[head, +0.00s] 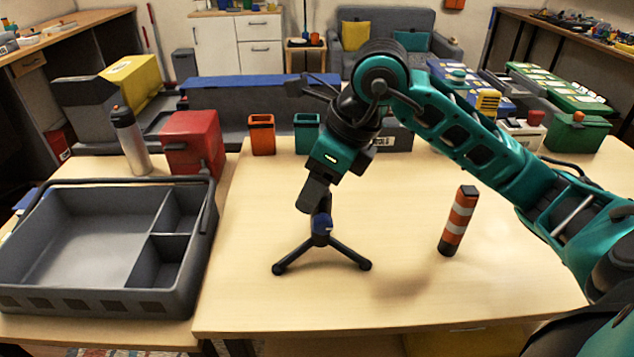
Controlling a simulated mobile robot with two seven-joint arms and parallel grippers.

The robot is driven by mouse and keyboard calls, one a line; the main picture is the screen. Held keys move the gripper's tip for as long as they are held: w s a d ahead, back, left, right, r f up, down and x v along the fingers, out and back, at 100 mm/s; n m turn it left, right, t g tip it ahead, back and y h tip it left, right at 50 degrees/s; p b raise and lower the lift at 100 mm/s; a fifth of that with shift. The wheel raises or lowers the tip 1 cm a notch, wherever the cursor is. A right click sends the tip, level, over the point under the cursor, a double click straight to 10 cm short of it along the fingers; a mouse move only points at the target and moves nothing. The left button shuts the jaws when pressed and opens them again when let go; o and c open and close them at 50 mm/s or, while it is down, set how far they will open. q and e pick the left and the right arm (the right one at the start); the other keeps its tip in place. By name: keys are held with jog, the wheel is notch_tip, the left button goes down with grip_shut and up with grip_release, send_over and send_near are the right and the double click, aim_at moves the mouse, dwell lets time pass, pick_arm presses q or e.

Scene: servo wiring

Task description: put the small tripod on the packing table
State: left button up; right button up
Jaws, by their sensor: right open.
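The small tripod (321,241) is black with a blue part near its top. It stands upright on spread legs on a light wooden table (400,305), near the table's left front. My right gripper (316,196) reaches down from above, its fingers at the tripod's upper part. The gripper is open; its fingers hide the tripod's top, and I cannot tell if they touch it. My left gripper is out of view. A second wooden table adjoins on the left; I cannot tell which one is the packing table.
A grey compartment tray (95,305) fills the left table's front, with a red box (193,142) and a steel bottle (129,140) behind it. An orange-striped cylinder (458,221) stands right of the tripod. Orange (261,135) and teal (307,133) cups stand behind.

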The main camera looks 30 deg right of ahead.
pick_arm(q)
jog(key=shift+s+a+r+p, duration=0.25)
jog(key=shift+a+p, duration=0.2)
jog(key=shift+p, duration=0.2)
pick_arm(e)
jog(key=v, duration=1.1)
jog(key=shift+s+r, duration=0.15)
jog(key=shift+r, duration=0.15)
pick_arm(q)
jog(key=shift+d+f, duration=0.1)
pick_arm(e)
jog(key=shift+d, duration=0.1)
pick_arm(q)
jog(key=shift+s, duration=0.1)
